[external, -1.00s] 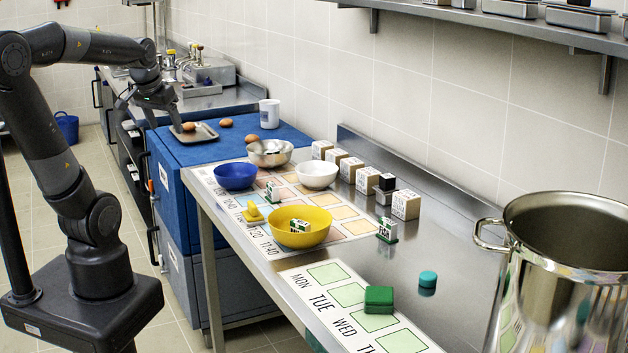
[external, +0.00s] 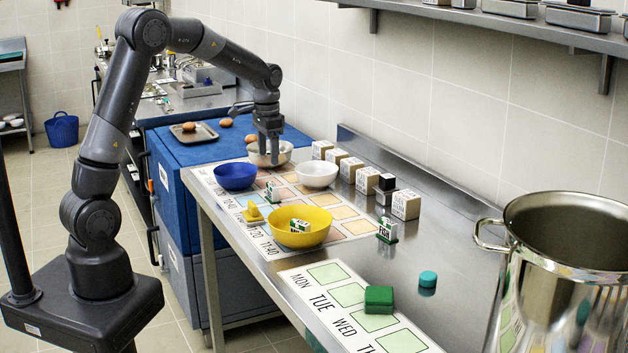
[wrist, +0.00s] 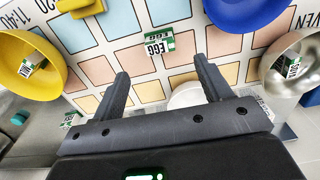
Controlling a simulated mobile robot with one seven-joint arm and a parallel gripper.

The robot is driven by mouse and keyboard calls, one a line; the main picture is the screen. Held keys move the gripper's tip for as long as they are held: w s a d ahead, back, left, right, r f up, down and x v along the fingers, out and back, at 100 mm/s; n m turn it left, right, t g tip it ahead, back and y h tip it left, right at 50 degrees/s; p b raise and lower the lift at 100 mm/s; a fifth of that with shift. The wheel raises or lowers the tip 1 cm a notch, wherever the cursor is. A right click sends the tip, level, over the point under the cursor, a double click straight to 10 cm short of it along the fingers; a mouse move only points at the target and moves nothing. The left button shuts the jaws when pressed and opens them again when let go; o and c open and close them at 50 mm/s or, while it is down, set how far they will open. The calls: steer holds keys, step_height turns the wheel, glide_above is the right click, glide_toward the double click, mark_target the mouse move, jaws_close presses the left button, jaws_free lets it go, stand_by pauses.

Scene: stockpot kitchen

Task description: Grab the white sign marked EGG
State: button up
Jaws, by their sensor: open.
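The white sign marked EGG, with green edges, stands on the calendar mat between the blue and yellow bowls. It shows near the top middle of the wrist view (wrist: 155,47) and as a small green-and-white block in the external view (external: 272,192). My gripper (external: 269,160) is open and empty, pointing down above the mat, in front of the metal bowl in the external view. In the wrist view the sign lies ahead of and between my spread fingertips (wrist: 161,70), apart from them.
The blue bowl (external: 236,177), yellow bowl (external: 318,236), white bowl (external: 317,176) and metal bowl (external: 284,157) surround the sign. A yellow block (external: 253,212) sits nearby. Similar signs are in the yellow bowl (external: 299,226) and on the counter (external: 387,231). White boxes (external: 406,206) line the back.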

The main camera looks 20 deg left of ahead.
mark_target(272, 185)
steer(key=shift+w+d+f, duration=0.15)
steer(key=shift+d+f, duration=0.25)
steer(key=shift+f, duration=0.4)
step_height(272, 185, down, 10)
steer(key=shift+w+f, duration=0.1)
steer(key=shift+c, duration=0.2)
steer(key=c, duration=1)
